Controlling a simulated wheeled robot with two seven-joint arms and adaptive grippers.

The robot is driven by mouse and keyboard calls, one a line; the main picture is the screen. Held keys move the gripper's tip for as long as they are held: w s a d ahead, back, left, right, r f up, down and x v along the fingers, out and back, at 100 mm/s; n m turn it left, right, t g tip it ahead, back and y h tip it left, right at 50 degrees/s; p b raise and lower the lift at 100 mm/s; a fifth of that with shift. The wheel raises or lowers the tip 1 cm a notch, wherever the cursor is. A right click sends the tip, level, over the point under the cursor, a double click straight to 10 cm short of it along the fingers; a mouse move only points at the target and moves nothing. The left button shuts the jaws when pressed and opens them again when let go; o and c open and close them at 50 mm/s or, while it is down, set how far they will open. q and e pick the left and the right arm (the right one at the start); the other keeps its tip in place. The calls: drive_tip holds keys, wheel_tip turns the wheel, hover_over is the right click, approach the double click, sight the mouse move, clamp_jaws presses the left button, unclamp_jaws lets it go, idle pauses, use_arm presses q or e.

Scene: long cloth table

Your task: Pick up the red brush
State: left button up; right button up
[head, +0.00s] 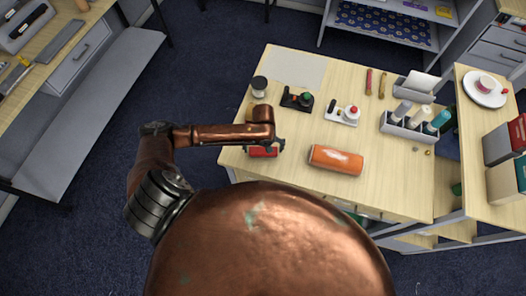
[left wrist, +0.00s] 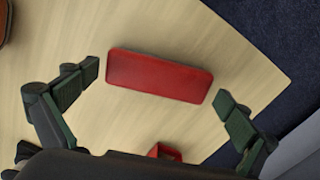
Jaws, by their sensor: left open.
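A red, flat, oblong block, which looks like the red brush (head: 262,152), lies on the pale wooden table near its front left corner. In the head view it is partly hidden under my left gripper (head: 266,144). In the left wrist view the brush (left wrist: 160,76) lies whole and clear on the wood. My left gripper (left wrist: 158,85) is open above it, with one dark finger off each short end and nothing between them. A second small red thing (left wrist: 165,153) shows at the bottom of the wrist view, partly hidden. My right gripper is not in view.
An orange cylinder (head: 336,160) lies to the right of the brush. A grey bottle caddy (head: 408,127) is further right. The table edge is close.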

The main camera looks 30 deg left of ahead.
use_arm(q)
drive_tip(key=shift+f, duration=0.95)
drive_tip(key=c, duration=0.9)
drive_tip(key=shift+r, duration=0.1)
drive_tip(key=shift+w+r, duration=0.1)
drive_tip(key=shift+r, duration=0.45)
drive_tip(key=s+d+r, duration=0.1)
drive_tip(key=d+r, duration=0.3)
drive_tip(key=s+d+r, duration=0.2)
drive_tip(key=d+r, duration=0.2)
drive_tip(key=s+d+r+b, duration=0.1)
drive_tip(key=d+r, duration=0.2)
drive_tip(key=d, duration=0.2)
drive_tip(key=shift+s+d+r, duration=0.1)
drive_tip(key=shift+s+r, duration=0.3)
